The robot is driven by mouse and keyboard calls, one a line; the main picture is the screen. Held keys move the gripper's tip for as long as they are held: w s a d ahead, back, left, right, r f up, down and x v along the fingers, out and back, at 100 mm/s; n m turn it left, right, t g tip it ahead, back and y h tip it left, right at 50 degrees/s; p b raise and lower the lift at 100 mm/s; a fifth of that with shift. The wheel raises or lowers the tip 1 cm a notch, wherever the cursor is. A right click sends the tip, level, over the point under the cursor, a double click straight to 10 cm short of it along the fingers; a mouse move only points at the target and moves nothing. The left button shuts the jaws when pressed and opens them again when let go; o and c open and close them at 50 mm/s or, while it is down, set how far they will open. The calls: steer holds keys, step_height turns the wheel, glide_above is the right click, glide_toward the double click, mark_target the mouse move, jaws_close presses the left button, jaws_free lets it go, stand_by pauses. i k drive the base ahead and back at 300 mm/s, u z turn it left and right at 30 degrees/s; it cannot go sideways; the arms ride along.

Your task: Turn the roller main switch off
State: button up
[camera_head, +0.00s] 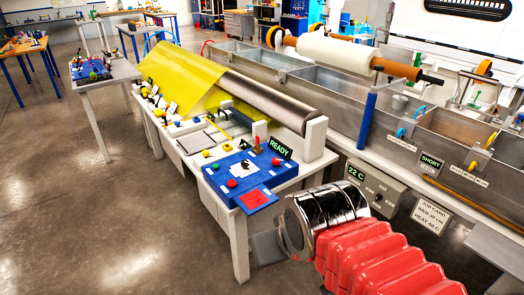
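A blue control panel (222,178) lies on the near end of the roller table, with a green-lit READY sign (280,148) at its back right edge.
A long dark roller (270,98) with yellow sheet (185,75) runs behind the panel. A grey box (372,190) reading 22 C hangs on the metal bath (450,160) at right. A white roll (335,52) lies over the bath.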

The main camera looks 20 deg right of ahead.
mark_target(276, 162)
steer(key=u, duration=0.05)
steer(key=i, duration=1.45)
steer(key=z, duration=0.15)
